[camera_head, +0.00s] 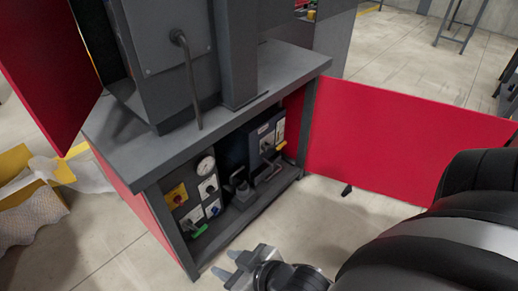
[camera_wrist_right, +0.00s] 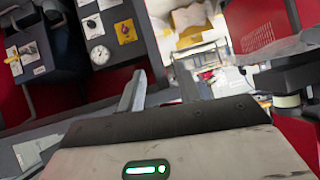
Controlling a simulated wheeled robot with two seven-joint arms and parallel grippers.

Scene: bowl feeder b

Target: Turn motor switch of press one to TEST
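The press (camera_head: 150,150) has a grey cabinet base with its front open. Inside at left are a red knob on a yellow plate (camera_head: 177,195), a round white gauge (camera_head: 205,166) and several white switch plates (camera_head: 207,188). Labels are too small to read, so I cannot tell which is the motor switch or its position. In the right wrist view the yellow plate (camera_wrist_right: 125,32) and gauge (camera_wrist_right: 99,55) show beyond the fingers. My right gripper (camera_head: 242,265) is open and empty, in front of and below the cabinet, apart from the switches. My left gripper is not in view.
A red door (camera_head: 400,140) stands open to the right of the cabinet, and another red panel (camera_head: 45,65) hangs at upper left. A grey control box (camera_head: 265,140) sits inside at right. A yellow-edged box (camera_head: 30,205) stands on the floor at left. Floor in front is clear.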

